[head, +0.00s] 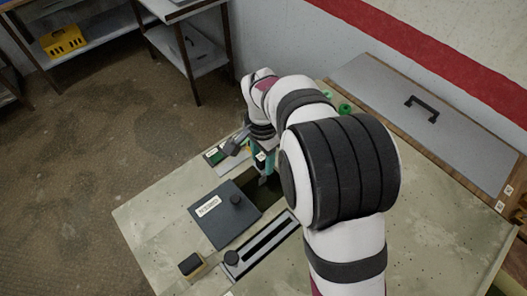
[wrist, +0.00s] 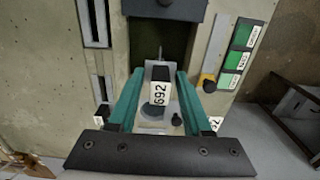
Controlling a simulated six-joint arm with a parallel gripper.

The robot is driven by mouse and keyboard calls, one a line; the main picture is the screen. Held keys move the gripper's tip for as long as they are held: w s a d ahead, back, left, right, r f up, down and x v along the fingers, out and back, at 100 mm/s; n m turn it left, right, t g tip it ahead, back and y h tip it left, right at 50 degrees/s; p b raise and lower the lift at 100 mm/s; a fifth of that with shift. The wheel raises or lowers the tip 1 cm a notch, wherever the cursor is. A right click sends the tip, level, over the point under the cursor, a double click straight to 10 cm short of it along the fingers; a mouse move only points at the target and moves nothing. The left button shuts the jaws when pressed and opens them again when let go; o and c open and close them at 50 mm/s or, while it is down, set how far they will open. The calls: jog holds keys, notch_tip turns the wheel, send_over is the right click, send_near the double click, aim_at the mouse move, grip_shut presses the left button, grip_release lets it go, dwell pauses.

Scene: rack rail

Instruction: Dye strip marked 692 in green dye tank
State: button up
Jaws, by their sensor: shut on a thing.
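The strip marked 692 (wrist: 159,93) has a black-topped block with a white label and a pale plate behind it. My gripper (wrist: 160,74), with teal fingers, is shut on it in the wrist view. An open dark tank (wrist: 163,40) lies beyond the strip, partly covered by a dark lid (wrist: 165,8). In the head view my gripper (head: 262,167) is over the tank opening (head: 266,193), beside the labelled lid (head: 224,213). My arm hides part of this area. I cannot tell how far the strip is inside the tank.
Labelled green swatches (wrist: 236,48) lie right of the tank in the wrist view. A slotted grey rail (head: 260,245) and a black-topped block (head: 190,265) are on the near bench. A grey panel with a handle (head: 400,90) is at the right. Shelves stand behind at the left.

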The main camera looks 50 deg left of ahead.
notch_tip(320, 180, down, 15)
dwell(0.5)
jog(key=shift+r, duration=0.1)
dwell(2.7)
